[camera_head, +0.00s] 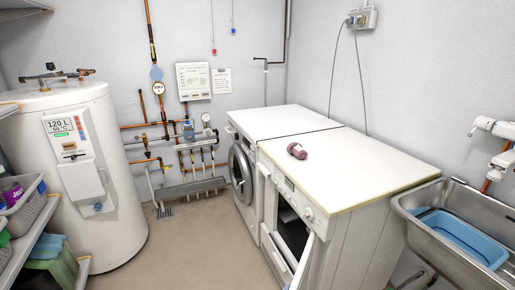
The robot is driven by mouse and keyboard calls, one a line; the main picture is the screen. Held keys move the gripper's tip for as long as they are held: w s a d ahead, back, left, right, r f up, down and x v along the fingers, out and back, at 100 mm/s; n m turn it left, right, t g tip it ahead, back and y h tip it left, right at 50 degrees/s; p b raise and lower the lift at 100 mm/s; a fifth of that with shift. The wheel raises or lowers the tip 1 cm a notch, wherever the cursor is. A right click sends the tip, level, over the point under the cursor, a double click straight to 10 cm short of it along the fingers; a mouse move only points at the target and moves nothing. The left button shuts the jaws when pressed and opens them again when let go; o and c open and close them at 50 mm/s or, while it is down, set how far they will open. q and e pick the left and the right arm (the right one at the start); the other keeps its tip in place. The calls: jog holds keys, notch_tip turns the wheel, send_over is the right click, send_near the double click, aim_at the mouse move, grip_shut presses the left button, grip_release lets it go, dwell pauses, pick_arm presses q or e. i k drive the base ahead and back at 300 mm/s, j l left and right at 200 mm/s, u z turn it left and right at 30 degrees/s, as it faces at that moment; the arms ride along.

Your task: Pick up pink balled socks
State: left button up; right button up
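The pink balled socks (297,151) are a small dusky-pink roll. They lie on the white top (350,168) of the nearer machine, close to its front left edge. Neither of my grippers shows in the head view, and nothing touches the socks.
The nearer machine's front door (301,262) stands open. A second white machine (281,121) with a round door adjoins it. A steel basin (410,205) with a blue tub (462,238) is at right. A water heater (100,180) and shelves stand left. The floor (195,240) between is clear.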

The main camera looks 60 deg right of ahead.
aim_at(297, 150)
jog(key=i+z, duration=0.35)
jog(key=i, duration=0.2)
jog(key=i+z, duration=0.35)
jog(key=i, duration=0.15)
jog(key=i+j+z, duration=0.35)
jog(key=i, duration=0.15)
jog(key=i+l+z, duration=0.15)
jog(key=z, duration=0.3)
jog(key=i+z, duration=0.25)
jog(key=z, duration=0.25)
jog(key=i+z, duration=0.2)
jog(key=z, duration=0.25)
jog(key=i+j+z, duration=0.1)
jog(key=z, duration=0.4)
jog(key=i+j+z, duration=0.25)
jog(key=z, duration=0.2)
